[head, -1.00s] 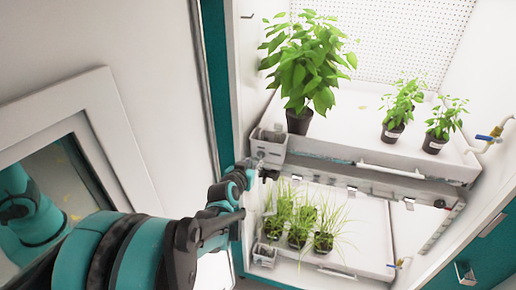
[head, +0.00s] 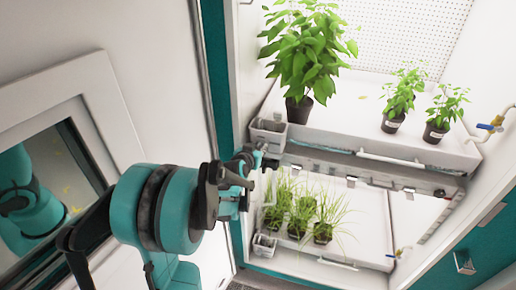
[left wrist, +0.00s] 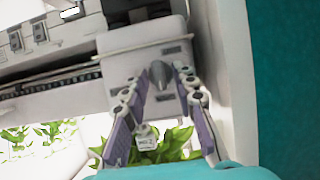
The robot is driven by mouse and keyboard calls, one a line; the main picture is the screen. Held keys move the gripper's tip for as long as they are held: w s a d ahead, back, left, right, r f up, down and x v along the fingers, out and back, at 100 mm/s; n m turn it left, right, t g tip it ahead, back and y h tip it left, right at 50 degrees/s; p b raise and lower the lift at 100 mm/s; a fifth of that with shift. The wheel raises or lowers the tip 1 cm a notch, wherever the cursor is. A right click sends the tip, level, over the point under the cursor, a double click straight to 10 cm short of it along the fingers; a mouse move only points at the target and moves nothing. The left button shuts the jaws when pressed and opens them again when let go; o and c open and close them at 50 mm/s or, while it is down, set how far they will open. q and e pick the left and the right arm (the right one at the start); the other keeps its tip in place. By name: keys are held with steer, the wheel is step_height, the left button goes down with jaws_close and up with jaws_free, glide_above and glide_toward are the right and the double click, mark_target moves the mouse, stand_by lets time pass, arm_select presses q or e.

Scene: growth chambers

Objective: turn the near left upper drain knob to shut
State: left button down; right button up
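In the left wrist view a dark grey, pointed drain knob (left wrist: 160,75) sits on the face of a pale grey box (left wrist: 117,42). In the head view that box (head: 267,136) is at the near left corner of the upper shelf; the knob is hidden there behind my gripper. My left gripper (left wrist: 162,82) is open, with one finger on each side of the knob and the tips close to it. I cannot tell whether they touch it. In the head view my left gripper (head: 265,159) is at the box's lower front. My right gripper is not in view.
The upper tray (head: 330,141) holds a large leafy plant (head: 303,55) and two small ones. The lower tray (head: 372,235) holds grassy pots, with another grey box (head: 264,246) at its left. Blue-handled valves (head: 490,127) are on the right. A white chamber wall borders the gripper.

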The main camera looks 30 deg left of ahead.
arm_select(q)
steer(key=shift+n, duration=0.3)
steer(key=shift+s+a+f+n+t+h+b, duration=0.15)
steer(key=shift+n+t+h+b, duration=0.75)
steer(key=shift+n+b, duration=1.1)
steer(key=shift+w+a+f+n+t+h+b, duration=0.15)
steer(key=shift+n+t+h+b, duration=0.75)
steer(key=shift+n+b, duration=1)
steer(key=shift+s+a+f+n+t+h+b, duration=0.15)
steer(key=shift+n+t+h+b, duration=0.45)
steer(key=shift+n+h+b, duration=1.3)
steer(key=shift+n+y+p, duration=0.35)
steer(key=shift+n+y, duration=0.45)
steer(key=c, duration=1.6)
jaws_free()
